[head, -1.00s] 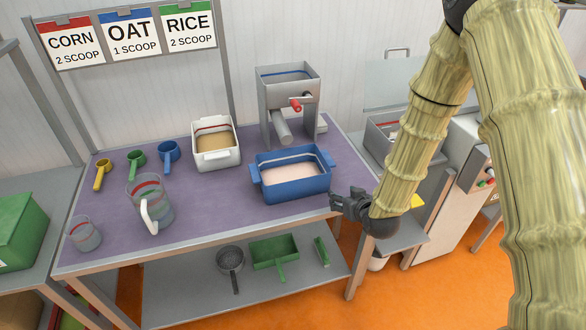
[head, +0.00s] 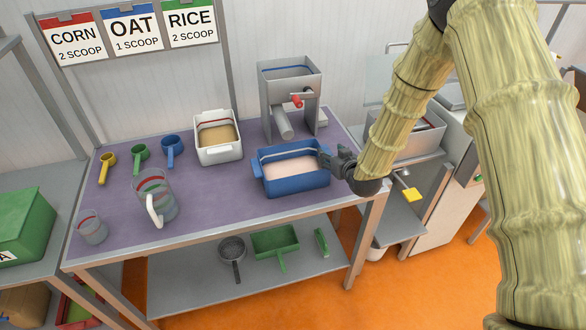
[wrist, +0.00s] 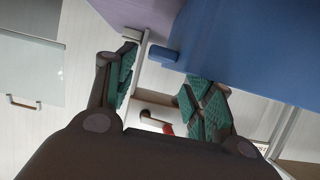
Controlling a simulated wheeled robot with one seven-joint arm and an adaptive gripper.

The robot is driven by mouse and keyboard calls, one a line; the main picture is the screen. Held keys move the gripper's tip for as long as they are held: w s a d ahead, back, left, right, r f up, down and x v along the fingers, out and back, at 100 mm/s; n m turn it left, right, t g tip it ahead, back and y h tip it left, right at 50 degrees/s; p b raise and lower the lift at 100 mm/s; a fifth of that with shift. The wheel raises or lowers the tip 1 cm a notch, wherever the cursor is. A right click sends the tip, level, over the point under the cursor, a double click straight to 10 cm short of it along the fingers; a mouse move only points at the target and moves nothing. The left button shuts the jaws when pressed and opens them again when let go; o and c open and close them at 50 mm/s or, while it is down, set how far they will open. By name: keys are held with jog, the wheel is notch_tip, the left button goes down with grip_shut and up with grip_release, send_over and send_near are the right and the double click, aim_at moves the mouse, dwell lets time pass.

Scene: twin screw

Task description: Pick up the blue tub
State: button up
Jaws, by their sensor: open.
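The blue tub (head: 295,183) stands upright on the purple-topped table, with pale pinkish contents inside. It also fills the upper right of the wrist view (wrist: 240,50), where its handle (wrist: 164,54) juts out toward the space between my fingers. My gripper (head: 329,160) is at the tub's right end, close to the right handle. In the wrist view my gripper (wrist: 160,92) is open, its green-padded fingers apart on either side of the handle's end. I cannot tell whether a finger touches the tub. The right handle is mostly hidden by my gripper in the head view.
A clear jug (head: 165,203), a small cup (head: 91,229) and coloured scoops (head: 140,154) are at left. The purple tabletop (head: 215,200) is clear left of the blue tub.

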aim_at(327, 150)
jog(key=p+x, duration=0.1)
jog(key=x, duration=0.1)
jog(key=shift+w+f+p, duration=0.2)
jog(key=shift+w+p, duration=0.15)
jog(key=shift+w, duration=0.05)
jog(key=shift+x, duration=0.9)
jog(key=shift+f, duration=0.1)
jog(key=shift+c, duration=0.2)
jog(key=c, duration=1)
grip_shut()
